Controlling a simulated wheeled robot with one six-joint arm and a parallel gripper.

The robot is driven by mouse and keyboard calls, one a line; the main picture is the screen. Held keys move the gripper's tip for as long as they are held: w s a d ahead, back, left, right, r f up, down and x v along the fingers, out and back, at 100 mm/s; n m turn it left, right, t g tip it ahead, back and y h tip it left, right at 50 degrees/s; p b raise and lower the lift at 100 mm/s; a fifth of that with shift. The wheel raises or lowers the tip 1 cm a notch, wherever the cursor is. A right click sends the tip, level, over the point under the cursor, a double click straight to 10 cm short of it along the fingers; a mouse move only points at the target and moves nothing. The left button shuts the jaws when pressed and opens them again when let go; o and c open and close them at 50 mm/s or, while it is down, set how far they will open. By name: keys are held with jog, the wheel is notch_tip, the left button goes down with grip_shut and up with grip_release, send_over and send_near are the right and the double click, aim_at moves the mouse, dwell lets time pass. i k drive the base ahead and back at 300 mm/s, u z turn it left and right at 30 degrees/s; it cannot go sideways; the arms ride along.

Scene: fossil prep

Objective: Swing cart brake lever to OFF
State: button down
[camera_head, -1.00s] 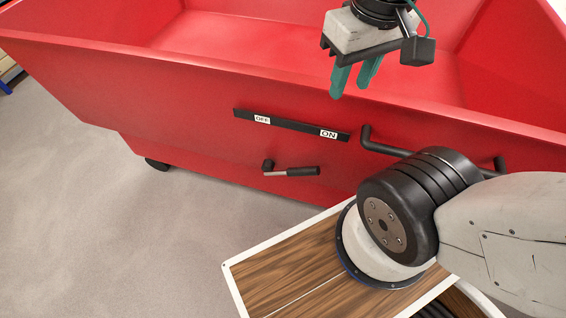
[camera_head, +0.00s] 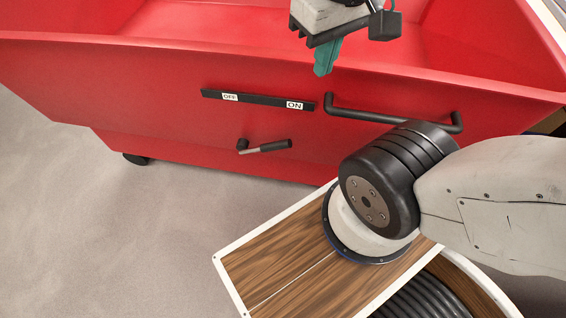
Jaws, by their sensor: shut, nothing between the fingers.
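The brake lever (camera_head: 265,147) is a short grey rod with a black grip on the side of the red cart (camera_head: 180,110). Its pivot is at the left and its grip points right, below the ON label (camera_head: 295,105). The OFF label (camera_head: 230,97) is at the left end of the same black strip. My gripper (camera_head: 322,70) has green fingers, shut and empty. It is above and to the right of the lever, in front of the cart's upper part, and apart from the lever.
A black bar handle (camera_head: 390,117) sticks out of the cart side, right of the label strip. A black caster (camera_head: 136,159) shows under the cart at the left. Grey floor (camera_head: 100,230) is clear at the lower left.

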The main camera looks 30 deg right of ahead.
aim_at(242, 145)
jog(key=k, duration=0.35)
jog(key=z, duration=1)
jog(key=k, duration=0.55)
jog(key=u, duration=1.25)
